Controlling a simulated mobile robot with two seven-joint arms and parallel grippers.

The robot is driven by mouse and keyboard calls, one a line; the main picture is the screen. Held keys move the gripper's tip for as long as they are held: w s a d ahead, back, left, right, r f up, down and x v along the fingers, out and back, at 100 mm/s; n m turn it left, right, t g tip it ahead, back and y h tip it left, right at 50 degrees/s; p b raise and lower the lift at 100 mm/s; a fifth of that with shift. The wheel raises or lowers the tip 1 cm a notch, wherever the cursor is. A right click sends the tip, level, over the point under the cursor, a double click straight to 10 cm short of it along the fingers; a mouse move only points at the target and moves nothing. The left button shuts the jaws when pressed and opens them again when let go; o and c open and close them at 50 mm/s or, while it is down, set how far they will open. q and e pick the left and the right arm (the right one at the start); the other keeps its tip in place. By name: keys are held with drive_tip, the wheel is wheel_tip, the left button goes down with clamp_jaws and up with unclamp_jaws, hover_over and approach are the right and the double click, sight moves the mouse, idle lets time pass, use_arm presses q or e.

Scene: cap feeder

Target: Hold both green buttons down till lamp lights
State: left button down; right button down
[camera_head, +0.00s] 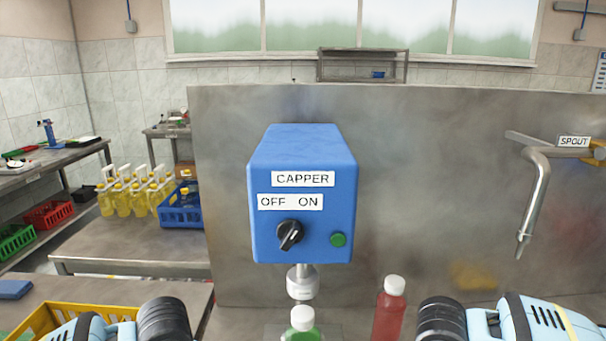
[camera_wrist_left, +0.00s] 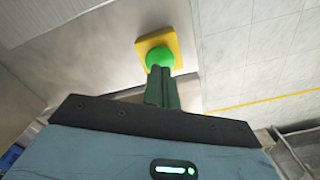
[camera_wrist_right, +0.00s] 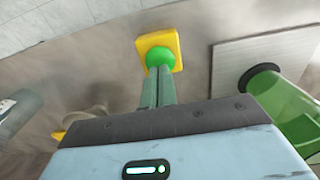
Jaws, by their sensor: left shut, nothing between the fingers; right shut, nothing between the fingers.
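In the left wrist view, my left gripper (camera_wrist_left: 161,74) is shut and empty. Its fingertips are at a green button (camera_wrist_left: 160,57) on a yellow square mount (camera_wrist_left: 145,45). In the right wrist view, my right gripper (camera_wrist_right: 159,72) is shut and empty, its tips at another green button (camera_wrist_right: 158,56) on a yellow mount (camera_wrist_right: 145,43). Both fingertips overlap the buttons' lower edges; I cannot tell how far either is pressed. The head view shows neither gripper nor these buttons. The blue capper box (camera_head: 300,150) has a dull green round piece (camera_head: 338,239), possibly the lamp; it shows no clear glow.
A black knob (camera_head: 290,235) sits below the OFF and ON labels. A capping head (camera_head: 301,283) hangs above a white-capped green bottle (camera_head: 302,319). A white-capped red bottle (camera_head: 390,308) stands to its right. A metal spout (camera_head: 533,195) is at right. A yellow crate (camera_head: 40,321) is at lower left.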

use_arm(q)
drive_tip(key=shift+f, duration=0.95)
idle(1.3)
drive_tip(key=shift+r, duration=0.1)
idle(0.6)
use_arm(e)
drive_tip(key=shift+f, duration=0.95)
idle(1.0)
drive_tip(key=shift+r, duration=0.1)
idle(0.8)
